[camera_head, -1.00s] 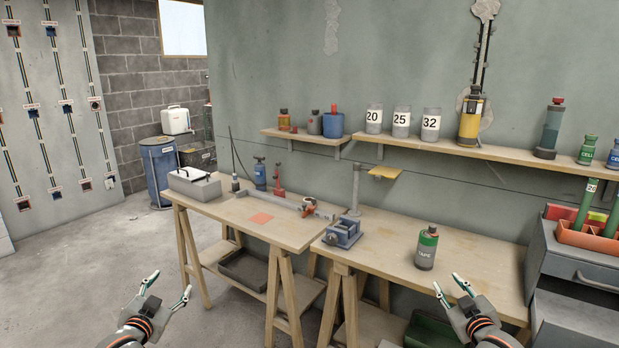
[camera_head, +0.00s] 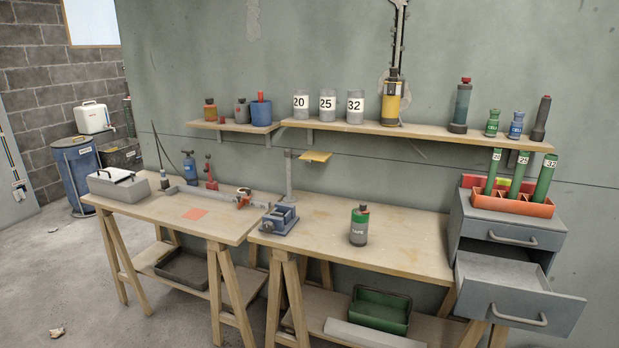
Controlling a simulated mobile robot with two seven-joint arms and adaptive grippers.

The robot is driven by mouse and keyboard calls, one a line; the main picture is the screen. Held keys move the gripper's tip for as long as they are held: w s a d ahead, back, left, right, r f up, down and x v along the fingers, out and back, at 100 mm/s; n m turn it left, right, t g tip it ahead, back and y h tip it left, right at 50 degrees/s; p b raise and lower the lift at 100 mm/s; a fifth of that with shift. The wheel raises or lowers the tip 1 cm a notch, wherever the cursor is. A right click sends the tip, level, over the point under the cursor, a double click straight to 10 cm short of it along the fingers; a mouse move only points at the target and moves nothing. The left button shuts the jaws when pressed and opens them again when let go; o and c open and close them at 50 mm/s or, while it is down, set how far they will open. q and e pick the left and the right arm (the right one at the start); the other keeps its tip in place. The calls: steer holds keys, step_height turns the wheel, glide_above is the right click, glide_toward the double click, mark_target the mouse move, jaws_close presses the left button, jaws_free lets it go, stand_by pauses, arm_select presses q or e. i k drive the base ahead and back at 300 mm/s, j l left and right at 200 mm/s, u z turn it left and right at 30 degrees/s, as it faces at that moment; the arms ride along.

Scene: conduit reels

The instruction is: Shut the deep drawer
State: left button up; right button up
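The grey drawer cabinet (camera_head: 458,225) stands at the right end of the workbench. Its deep lower drawer (camera_head: 517,302) is pulled out toward me, with a bar handle (camera_head: 518,316) on its front. The shallow upper drawer (camera_head: 512,235) above it looks shut and has a similar handle (camera_head: 512,239). I see part of the deep drawer's interior and no contents there. Neither of my grippers shows in the head view now.
An orange rack (camera_head: 513,205) with green tubes stands on the cabinet. A green-and-grey can (camera_head: 359,226) and a blue vise (camera_head: 279,219) are on the bench (camera_head: 400,241). A green crate (camera_head: 381,312) sits on the lower shelf, left of the open drawer. Floor shows at left.

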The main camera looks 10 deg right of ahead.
mark_target(512, 293)
steer(key=k+z, duration=0.15)
steer(key=z, duration=1.5)
